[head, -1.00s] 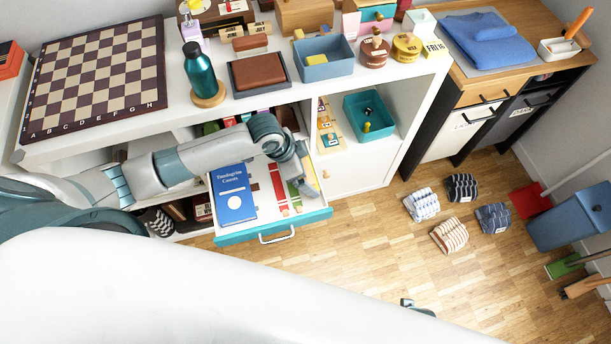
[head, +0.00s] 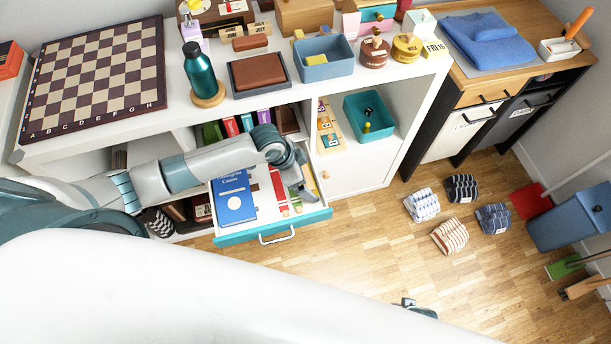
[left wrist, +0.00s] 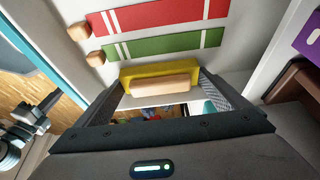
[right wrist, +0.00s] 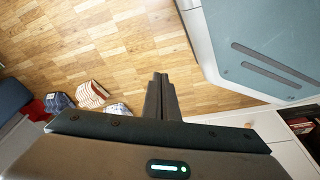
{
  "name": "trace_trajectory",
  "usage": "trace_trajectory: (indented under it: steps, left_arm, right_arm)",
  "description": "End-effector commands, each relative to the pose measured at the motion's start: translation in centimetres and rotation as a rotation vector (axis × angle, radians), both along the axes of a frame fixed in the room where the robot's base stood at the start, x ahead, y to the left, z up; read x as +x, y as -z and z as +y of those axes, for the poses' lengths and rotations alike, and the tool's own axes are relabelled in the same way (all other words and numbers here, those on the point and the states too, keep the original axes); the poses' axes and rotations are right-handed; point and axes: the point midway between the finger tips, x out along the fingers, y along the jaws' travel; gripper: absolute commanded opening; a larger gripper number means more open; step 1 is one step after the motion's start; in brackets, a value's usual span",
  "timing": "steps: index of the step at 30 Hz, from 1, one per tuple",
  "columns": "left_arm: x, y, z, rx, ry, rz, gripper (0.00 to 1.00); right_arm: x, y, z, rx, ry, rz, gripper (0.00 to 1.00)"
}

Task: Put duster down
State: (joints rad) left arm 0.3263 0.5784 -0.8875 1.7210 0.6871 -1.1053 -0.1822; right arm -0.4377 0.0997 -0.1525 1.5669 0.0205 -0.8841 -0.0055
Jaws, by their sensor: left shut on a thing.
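The duster (left wrist: 160,82), a wooden block with a yellow pad, shows in the left wrist view between the two fingers of my left gripper (left wrist: 168,92), which is shut on it. In the head view my left gripper (head: 308,193) is over the right part of the open drawer (head: 275,231) and hides the duster. I cannot tell whether the duster touches the drawer floor. My right gripper (right wrist: 160,92) is shut and empty, over the wooden floor; it shows partly at the bottom of the head view (head: 415,307).
A blue book (head: 234,198) lies in the drawer's left part. A red strip (left wrist: 160,16) and a green strip (left wrist: 165,43) with wooden ends lie beside the duster. The white shelf (head: 395,100) stands above and behind the drawer. Rolled cloths (head: 449,236) lie on the floor.

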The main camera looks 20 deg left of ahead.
Motion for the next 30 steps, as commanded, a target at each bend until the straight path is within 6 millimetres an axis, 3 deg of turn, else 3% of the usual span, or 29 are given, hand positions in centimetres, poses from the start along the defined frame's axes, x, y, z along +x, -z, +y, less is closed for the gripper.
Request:
trace_trajectory:
  steps: [8, 9, 20, 30]
  left_arm:
    - [0.0, 0.3, 0.0, 0.000, 0.000, 0.000, 0.69]
    - [0.0, 0.3, 0.0, 0.001, 0.000, 0.001, 1.00]
    - [0.0, -0.1, 0.0, 0.000, 0.000, 0.000, 1.00]
    - [-0.8, -3.7, 1.3, 0.000, 0.001, -0.002, 1.00]
  right_arm:
    - [-0.2, 0.2, 0.0, -0.001, 0.000, 0.003, 0.00]
    - [-0.2, 0.2, 0.0, -0.001, 0.000, 0.004, 0.00]
    - [-0.3, 0.2, -0.1, -0.001, 0.000, 0.004, 0.00]
    - [-0.8, 1.0, -0.2, -0.002, 0.001, 0.009, 0.00]
